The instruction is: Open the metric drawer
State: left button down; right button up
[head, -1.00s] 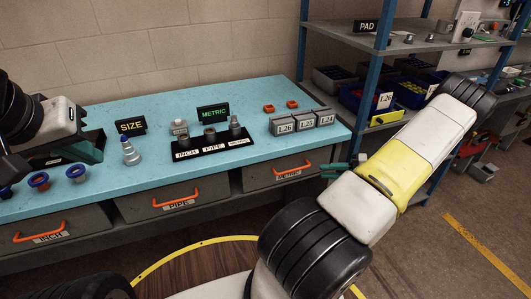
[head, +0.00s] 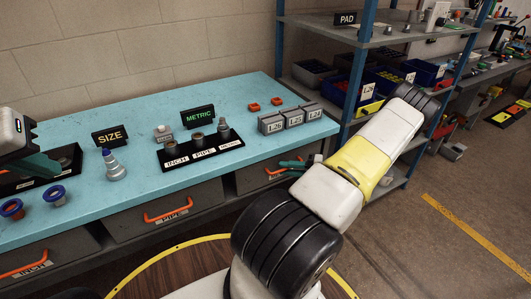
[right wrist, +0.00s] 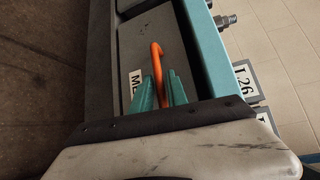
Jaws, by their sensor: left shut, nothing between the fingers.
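The metric drawer (head: 248,181) is at the right end of the bench front and looks shut. Its orange handle (head: 274,171) is partly hidden by my right gripper (head: 291,164) in the head view. In the right wrist view, the handle (right wrist: 157,62) stands between the two teal fingers of the right gripper (right wrist: 160,92). The fingers are apart, one on each side of the handle, with a gap showing. The drawer front (right wrist: 128,42) carries a partly covered label beginning "ME". My left gripper (head: 42,166) is shut and empty above the bench's left part.
The pipe drawer (head: 150,215) and inch drawer (head: 40,260) are to the left, both shut. The teal bench top (head: 240,105) holds fittings, signs and grey boxes (head: 290,118). A blue-framed shelf (head: 357,70) stands right of the bench, close behind my right arm.

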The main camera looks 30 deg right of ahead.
jog(key=shift+c, duration=0.2)
grip_shut()
dwell(1.3)
